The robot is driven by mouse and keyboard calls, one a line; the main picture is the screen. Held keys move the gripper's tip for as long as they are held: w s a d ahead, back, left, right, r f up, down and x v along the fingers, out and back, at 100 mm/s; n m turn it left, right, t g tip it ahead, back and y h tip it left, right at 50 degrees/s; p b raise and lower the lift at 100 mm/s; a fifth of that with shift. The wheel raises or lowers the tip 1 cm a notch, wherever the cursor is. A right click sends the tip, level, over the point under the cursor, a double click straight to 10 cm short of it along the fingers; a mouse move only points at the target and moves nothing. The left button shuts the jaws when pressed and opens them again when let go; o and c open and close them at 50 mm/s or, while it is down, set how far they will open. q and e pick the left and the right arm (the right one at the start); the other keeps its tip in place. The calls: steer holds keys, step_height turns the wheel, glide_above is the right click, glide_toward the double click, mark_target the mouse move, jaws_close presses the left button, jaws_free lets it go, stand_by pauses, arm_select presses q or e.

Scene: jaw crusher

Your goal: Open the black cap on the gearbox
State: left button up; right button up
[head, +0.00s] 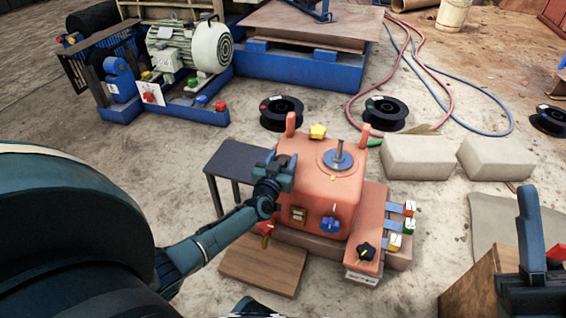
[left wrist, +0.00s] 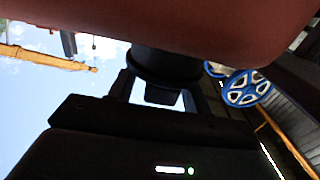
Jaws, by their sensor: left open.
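The gearbox (head: 318,178) is an orange-red housing on the ground in the middle of the head view. My left gripper (head: 283,168) is at its left side, near the upper edge. In the left wrist view, a round black cap (left wrist: 165,66) hangs below the red housing (left wrist: 150,22). The open fingers of my left gripper (left wrist: 158,90) stand on either side of the cap's narrow lower part; I cannot tell whether they touch it. In the head view this cap is hidden behind the gripper. My right gripper (head: 543,265) is partly cut off at the lower right.
A dark small table (head: 235,158) stands beside my left forearm. A wooden board (head: 262,266) lies in front. Beige blocks (head: 416,157) lie to the right.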

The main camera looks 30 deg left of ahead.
arm_select(q)
steer(key=shift+w, duration=0.15)
steer(key=shift+c, duration=0.2)
jaws_close()
stand_by(0.3)
